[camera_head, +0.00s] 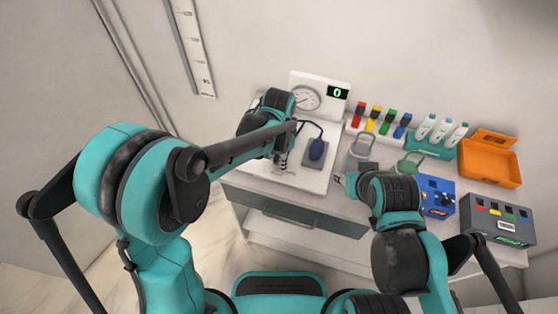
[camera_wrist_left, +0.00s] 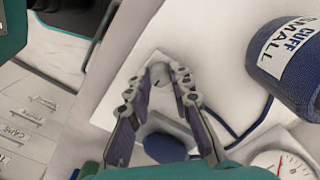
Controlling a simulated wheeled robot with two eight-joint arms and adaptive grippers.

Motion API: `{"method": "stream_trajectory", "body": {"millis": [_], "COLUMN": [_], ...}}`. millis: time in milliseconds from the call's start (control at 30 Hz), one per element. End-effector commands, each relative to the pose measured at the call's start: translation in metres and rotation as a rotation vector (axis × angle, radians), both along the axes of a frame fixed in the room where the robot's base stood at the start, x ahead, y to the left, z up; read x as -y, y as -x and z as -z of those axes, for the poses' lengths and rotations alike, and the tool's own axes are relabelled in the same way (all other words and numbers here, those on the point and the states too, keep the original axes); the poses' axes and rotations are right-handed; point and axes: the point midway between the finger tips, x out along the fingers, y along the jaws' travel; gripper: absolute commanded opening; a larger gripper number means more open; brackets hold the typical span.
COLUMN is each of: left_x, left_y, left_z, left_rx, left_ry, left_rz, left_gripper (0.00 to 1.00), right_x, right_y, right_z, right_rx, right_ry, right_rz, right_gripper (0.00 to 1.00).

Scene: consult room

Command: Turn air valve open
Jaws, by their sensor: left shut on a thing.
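The blood pressure station, a white board with a round gauge (camera_head: 306,98) and a display (camera_head: 338,93) reading green 0, stands at the back of the counter. A dark blue bulb (camera_head: 317,150) lies on a grey pad with a tube; it shows in the left wrist view (camera_wrist_left: 165,148). My left gripper (camera_head: 281,162) is left of the bulb. In the left wrist view its fingers (camera_wrist_left: 158,80) close around a small round greyish knob (camera_wrist_left: 159,73), apparently the air valve. Its turn position cannot be told. My right gripper (camera_head: 341,180) is at the counter's front, its jaws unclear.
A blue cuff roll (camera_wrist_left: 288,62) labelled small is beside the left gripper. To the right are coloured bottles (camera_head: 371,120), white dispensers (camera_head: 441,130), an orange tray (camera_head: 490,160), a blue box (camera_head: 438,192) and a grey box (camera_head: 500,222). A drawer (camera_head: 290,207) is below.

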Motion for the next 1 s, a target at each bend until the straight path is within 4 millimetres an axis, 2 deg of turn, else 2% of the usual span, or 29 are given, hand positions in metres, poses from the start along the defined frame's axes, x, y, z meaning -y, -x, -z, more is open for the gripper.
{"method": "stream_trajectory", "body": {"millis": [300,700,733,800,1000], "left_x": [-0.0003,-0.0002,-0.0002,-0.0002,-0.0002], "left_y": [0.0007,0.0006,0.0006,0.0006,0.0003], "left_z": [0.0004,0.0004,0.0004,0.0004,0.0002], "left_rx": [-0.002,-0.001,-0.001,-0.001,0.000], "left_ry": [-0.001,0.000,0.000,0.000,-0.001], "left_rz": [0.074,0.079,0.079,0.079,0.078], "left_gripper": [0.00,0.00,0.23,0.42,0.42], "right_x": [0.0000,0.0000,0.0000,0.0000,0.0000], "right_y": [0.0000,0.0000,0.0000,0.0000,0.0000], "right_z": [0.0007,0.0007,0.0007,0.0007,0.0006], "right_rx": [0.000,0.000,0.000,0.000,0.000], "right_ry": [0.000,0.000,0.000,0.000,0.000], "right_rz": [0.000,0.000,0.000,0.000,0.000], "right_gripper": [0.40,0.40,0.40,0.40,0.40]}}
